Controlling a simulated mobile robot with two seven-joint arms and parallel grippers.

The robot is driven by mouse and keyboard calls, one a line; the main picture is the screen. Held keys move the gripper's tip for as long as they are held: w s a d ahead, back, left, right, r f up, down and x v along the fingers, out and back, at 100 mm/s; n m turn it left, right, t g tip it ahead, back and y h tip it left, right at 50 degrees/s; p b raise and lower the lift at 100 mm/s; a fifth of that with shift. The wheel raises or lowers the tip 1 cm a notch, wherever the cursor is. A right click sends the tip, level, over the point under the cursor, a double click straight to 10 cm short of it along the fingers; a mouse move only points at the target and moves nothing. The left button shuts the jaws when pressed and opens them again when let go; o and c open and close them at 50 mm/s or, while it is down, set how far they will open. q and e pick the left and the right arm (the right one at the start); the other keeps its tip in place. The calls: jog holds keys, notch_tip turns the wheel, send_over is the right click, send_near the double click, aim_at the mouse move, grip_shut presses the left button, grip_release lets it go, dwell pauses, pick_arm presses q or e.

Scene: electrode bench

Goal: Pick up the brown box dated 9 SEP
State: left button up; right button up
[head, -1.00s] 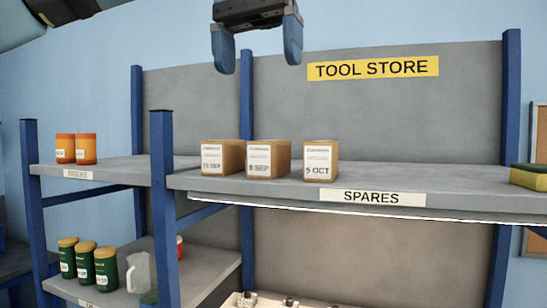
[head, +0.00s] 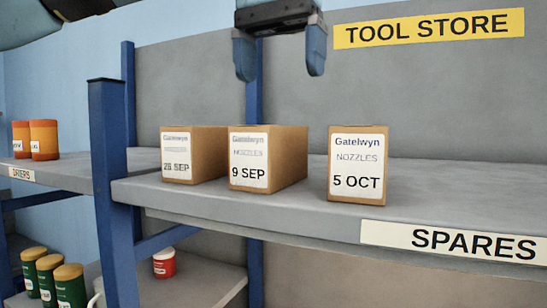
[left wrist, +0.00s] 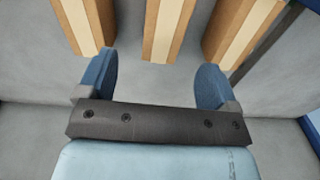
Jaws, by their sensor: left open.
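The brown box dated 9 SEP (head: 285,155) stands upright on the upper shelf in the head view, the middle one of three like boxes. My left gripper (head: 280,75) hangs open and empty, fingers down, above it in the picture and clear of it. In the left wrist view my left gripper (left wrist: 153,80) is open with nothing between its fingers. Three brown boxes with pale strips lie beyond the fingertips there, one roughly in line with the gap; no dates show. My right gripper is not in view.
A box with a partly unclear SEP date (head: 208,150) stands close left of the 9 SEP box. The 5 OCT box (head: 358,190) stands to the right across a wider gap. The upper shelf (head: 460,195) is clear right of the boxes. A blue post (head: 110,180) rises at left.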

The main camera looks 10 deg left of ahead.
aim_at(274, 134)
pick_arm(q)
jog(key=f, duration=0.2)
jog(key=w+f, duration=0.1)
jog(key=f, duration=0.1)
jog(key=shift+a, duration=0.1)
jog(key=shift+s+f, duration=0.25)
jog(key=shift+f, duration=0.2)
jog(key=f, duration=0.3)
jog(key=shift+s+a+f, duration=0.2)
jog(key=shift+s+a, duration=0.05)
jog(key=shift+s, duration=0.05)
jog(key=shift+w+f, duration=0.1)
jog(key=shift+f, duration=0.4)
jog(key=c, duration=1.1)
jog(key=shift+c, duration=0.5)
jog(key=shift+r, duration=0.2)
